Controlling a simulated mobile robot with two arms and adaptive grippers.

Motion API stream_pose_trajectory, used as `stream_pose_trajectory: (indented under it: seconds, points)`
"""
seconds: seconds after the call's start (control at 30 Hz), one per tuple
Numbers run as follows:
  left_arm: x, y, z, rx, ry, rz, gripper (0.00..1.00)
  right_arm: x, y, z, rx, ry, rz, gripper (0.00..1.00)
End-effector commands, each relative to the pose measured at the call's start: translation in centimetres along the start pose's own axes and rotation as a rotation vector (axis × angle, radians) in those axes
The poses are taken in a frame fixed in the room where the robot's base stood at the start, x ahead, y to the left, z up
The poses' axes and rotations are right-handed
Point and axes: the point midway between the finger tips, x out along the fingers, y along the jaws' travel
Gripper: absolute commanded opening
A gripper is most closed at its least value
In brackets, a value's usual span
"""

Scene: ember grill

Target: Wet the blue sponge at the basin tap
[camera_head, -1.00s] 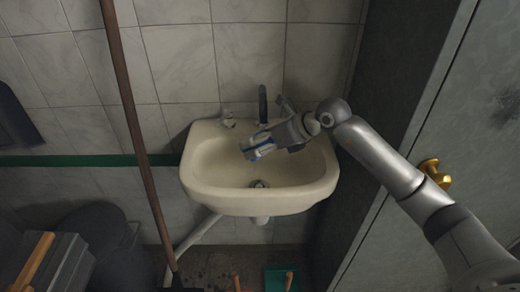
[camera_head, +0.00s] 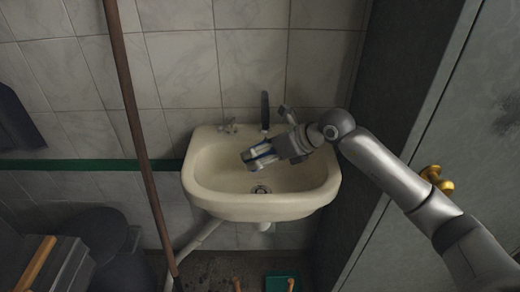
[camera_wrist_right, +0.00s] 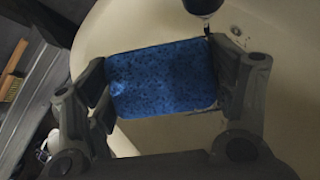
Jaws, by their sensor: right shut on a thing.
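My right gripper (camera_head: 262,157) reaches from the right over the basin (camera_head: 215,205) and is shut on the blue sponge (camera_wrist_right: 162,80). In the right wrist view the sponge spans between the two fingers (camera_wrist_right: 165,95), with the pale bowl below it. In the head view only a thin blue strip of the sponge shows. The dark tap (camera_head: 265,110) stands at the back rim, behind the gripper. A dark round spout end (camera_wrist_right: 203,5) shows just above the sponge's top right corner. I cannot make out any running water. My left gripper is not in view.
A brown pole (camera_head: 135,140) leans left of the basin. A door with a brass knob (camera_head: 436,180) is at the right. A dark bin (camera_head: 100,235) stands at the lower left.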

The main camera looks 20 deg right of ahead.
Motion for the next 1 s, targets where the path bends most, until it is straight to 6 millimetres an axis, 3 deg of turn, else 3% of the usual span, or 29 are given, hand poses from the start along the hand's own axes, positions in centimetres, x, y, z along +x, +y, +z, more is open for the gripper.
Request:
stream_pose_trajectory:
  seconds: [0.63,1.0]
  points:
    - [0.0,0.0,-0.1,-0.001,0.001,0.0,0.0,-1.8,4.0,-2.7,-0.001,0.0,0.0,0.59]
    - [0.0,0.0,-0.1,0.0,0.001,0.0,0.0,-2.0,4.5,-3.0,0.001,0.0,-0.001,0.59]
